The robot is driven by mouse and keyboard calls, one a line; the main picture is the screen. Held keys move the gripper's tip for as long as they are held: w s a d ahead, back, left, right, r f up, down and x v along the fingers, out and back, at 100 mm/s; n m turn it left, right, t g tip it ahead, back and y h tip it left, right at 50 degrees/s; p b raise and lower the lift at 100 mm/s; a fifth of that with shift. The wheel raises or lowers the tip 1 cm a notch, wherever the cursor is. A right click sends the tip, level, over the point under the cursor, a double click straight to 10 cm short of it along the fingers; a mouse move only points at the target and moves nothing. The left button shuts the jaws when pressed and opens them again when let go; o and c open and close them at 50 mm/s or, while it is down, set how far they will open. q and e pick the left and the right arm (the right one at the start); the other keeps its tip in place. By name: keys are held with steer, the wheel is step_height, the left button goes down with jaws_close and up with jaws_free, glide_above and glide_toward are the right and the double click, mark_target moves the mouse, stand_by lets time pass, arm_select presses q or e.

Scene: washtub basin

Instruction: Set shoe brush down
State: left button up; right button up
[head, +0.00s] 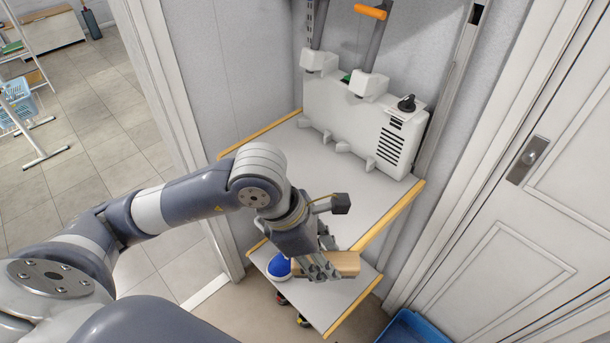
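The shoe brush, a light wooden block (346,263), is at the end of my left arm over the lower white shelf (340,297). My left gripper (320,270) points down, and its fingers are closed around the left part of the brush. The brush lies roughly level. I cannot tell whether its underside touches the shelf. The bristles do not show. My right gripper is out of view.
A blue and white object (279,267) sits just left of the brush. The upper shelf (385,203) carries a white appliance (362,118) at the back. A blue bin (415,331) stands on the floor at the lower right, near the white door (520,230).

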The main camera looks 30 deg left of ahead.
arm_select(q)
steer(key=w+a+p, duration=0.1)
steer(key=w, duration=0.4)
steer(key=w+a+f+p, duration=0.1)
steer(key=w+p, duration=0.1)
steer(key=w, duration=0.3)
steer(key=w+a+p, duration=0.1)
steer(key=w, duration=0.4)
steer(key=shift+a+f+p, duration=0.15)
steer(key=shift+a+p, duration=0.1)
steer(key=shift+p, duration=0.15)
steer(key=shift+f+p, duration=0.95)
steer(key=shift+f, duration=1)
steer(key=o, duration=1)
steer(key=shift+o, duration=0.2)
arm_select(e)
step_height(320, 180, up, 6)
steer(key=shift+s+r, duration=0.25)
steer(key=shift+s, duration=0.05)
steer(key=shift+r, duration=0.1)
